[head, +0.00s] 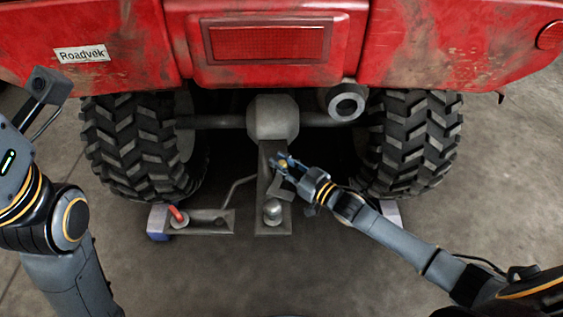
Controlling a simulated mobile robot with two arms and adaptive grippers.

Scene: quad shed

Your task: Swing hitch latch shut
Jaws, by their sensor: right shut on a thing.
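The grey hitch drawbar (267,185) hangs down from under the rear of a red quad, with a rounded hitch ball (272,211) near its lower end. My right gripper (281,163) comes in from the right and is shut at the right side of the drawbar, above the ball. A small yellowish part shows between its fingers; it looks like the hitch latch (284,162), mostly hidden by the fingers. I cannot tell the latch's angle. My left arm stands at the left edge; its gripper fingers do not show.
Two knobbly tyres, left (140,150) and right (412,140), flank the hitch. The red bodywork (110,25) overhangs it. A low metal plate with a red-handled part (178,215) lies left of the drawbar. An exhaust (346,103) is above right. The concrete floor in front is clear.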

